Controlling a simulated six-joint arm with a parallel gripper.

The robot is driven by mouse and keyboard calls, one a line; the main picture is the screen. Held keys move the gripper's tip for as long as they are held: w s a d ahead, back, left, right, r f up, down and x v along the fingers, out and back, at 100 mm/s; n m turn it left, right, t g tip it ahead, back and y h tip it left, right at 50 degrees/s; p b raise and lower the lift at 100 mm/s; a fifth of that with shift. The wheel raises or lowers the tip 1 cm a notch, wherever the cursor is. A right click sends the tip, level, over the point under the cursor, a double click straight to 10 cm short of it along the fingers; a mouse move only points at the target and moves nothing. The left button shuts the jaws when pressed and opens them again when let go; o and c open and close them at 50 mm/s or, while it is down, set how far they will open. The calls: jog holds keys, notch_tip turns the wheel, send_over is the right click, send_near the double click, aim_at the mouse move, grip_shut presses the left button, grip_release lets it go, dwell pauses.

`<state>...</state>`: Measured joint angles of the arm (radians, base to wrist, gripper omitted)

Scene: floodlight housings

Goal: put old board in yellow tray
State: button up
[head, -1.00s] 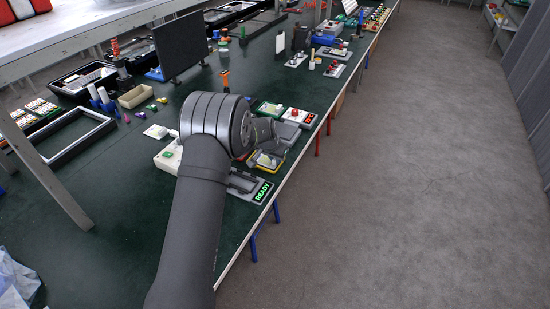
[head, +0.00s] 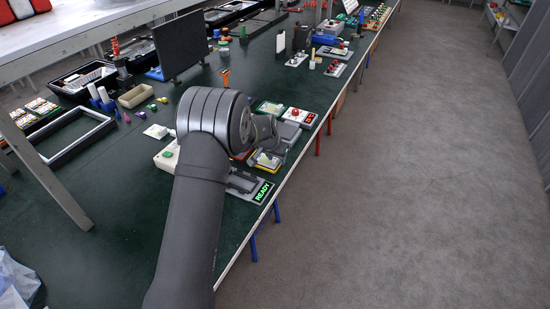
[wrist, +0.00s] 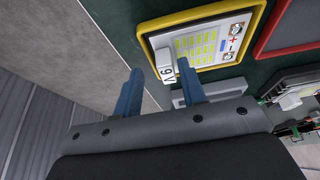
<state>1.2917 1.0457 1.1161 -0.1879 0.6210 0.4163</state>
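The yellow tray (wrist: 145,28) lies on the dark green bench in the wrist view; its rim also shows near the bench edge in the head view (head: 268,169). A white board (wrist: 205,45) with rows of yellow rectangles and + and − marks lies inside the rim. A small white tab (wrist: 166,66) with a printed label stands at its near-left side. My gripper (wrist: 159,68) has two blue fingers standing apart, with the right fingertip beside the tab and a clear gap to the left finger. Whether the tab touches the right finger cannot be told. In the head view my arm partly hides the tray.
A red-rimmed tray (wrist: 290,35) is right of the yellow one in the wrist view. A housing with wires and metal parts (wrist: 295,95) sits below it. Open floor (head: 420,180) lies right of the bench.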

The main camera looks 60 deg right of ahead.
jog(key=v, duration=1.1)
jog(key=shift+w, duration=0.3)
jog(key=shift+d, duration=0.15)
jog(key=x, duration=1.1)
jog(key=shift+d+f, duration=0.2)
jog(key=shift+f, duration=0.15)
